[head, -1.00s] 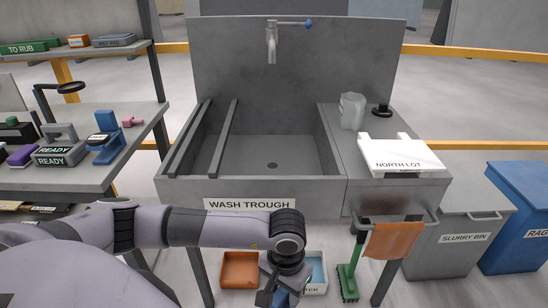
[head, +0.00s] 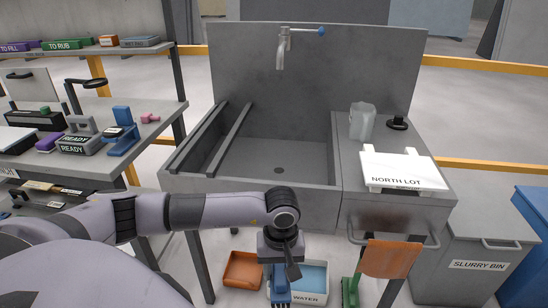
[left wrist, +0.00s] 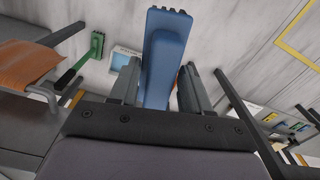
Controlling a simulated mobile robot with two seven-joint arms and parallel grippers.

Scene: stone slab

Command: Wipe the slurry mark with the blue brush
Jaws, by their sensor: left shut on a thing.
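My left gripper (head: 280,262) points down in front of the wash trough and is shut on the blue brush (head: 281,286). In the left wrist view the brush (left wrist: 165,60) sits between the two fingers, its bristle end (left wrist: 168,20) extending beyond them. In the head view the brush hangs below the gripper, over the water tray's left part, clear of the trough. I cannot make out a slurry mark in either view. My right gripper is out of view.
The wash trough (head: 255,188) stands ahead, with a NORTH LOT board (head: 402,170) on its right ledge. Below are an orange tray (head: 243,270) and a water tray (head: 312,280). An orange cloth (head: 390,258) hangs on a rail by a green brush (head: 350,290). Shelves stand left, slurry bin (head: 478,265) right.

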